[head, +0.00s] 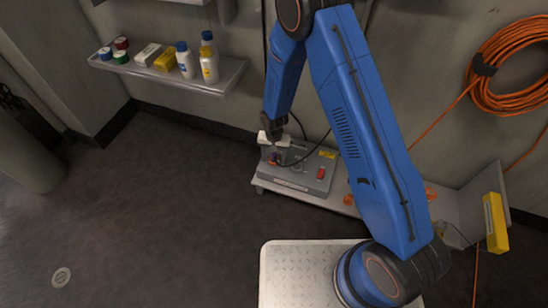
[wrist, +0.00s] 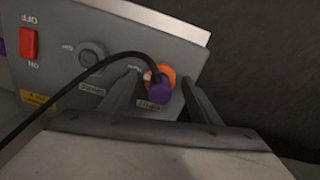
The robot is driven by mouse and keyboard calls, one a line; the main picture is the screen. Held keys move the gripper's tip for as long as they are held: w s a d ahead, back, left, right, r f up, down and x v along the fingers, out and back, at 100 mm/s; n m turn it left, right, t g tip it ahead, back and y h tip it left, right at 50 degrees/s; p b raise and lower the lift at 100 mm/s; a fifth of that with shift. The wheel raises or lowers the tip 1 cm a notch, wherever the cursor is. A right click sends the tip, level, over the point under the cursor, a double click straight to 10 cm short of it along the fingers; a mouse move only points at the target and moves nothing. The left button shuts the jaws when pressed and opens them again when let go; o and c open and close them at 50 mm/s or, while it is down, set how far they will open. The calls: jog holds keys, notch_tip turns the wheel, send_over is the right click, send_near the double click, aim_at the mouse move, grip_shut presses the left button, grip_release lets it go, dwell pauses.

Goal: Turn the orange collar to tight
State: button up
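The orange collar (wrist: 166,74) sits on the grey control box (wrist: 112,24), around a purple plug (wrist: 159,90) with a black cable (wrist: 90,72). My gripper (wrist: 161,76) has one finger on each side of the collar and plug in the wrist view. The fingers look spread, with a small gap to the collar on both sides. In the head view my gripper (head: 272,135) is over the left end of the box (head: 300,185). The collar is too small there to make out, and its tight mark cannot be read.
A red switch (wrist: 29,44) and a grey round socket (wrist: 92,55) are on the same box. The box stands on a low bench (head: 330,201) against the wall. A shelf (head: 215,82) with bottles hangs at the upper left.

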notch_tip(320, 180, up, 17)
jog(key=shift+r, duration=0.2)
dwell(0.7)
jog(key=s+d+r+n+t, duration=0.1)
jog(key=s+d+r, duration=0.3)
jog(key=d+r, duration=0.6)
jog(key=s+d+r+t, duration=0.1)
jog(key=s+d+r, duration=0.4)
jog(key=r, duration=0.9)
jog(key=s+d+r+t, duration=0.1)
jog(key=s+d+r, duration=0.2)
jog(key=s, duration=0.4)
jog(key=s+d+r+t, duration=0.1)
jog(key=s+d+r, duration=0.2)
jog(key=s+d, duration=0.3)
jog(key=s+d+r+n, duration=0.1)
jog(key=s+d+r, duration=0.3)
jog(key=s, duration=0.4)
jog(key=shift+s+d+t, duration=0.3)
jog(key=shift+d+t, duration=0.1)
jog(key=shift+d, duration=0.25)
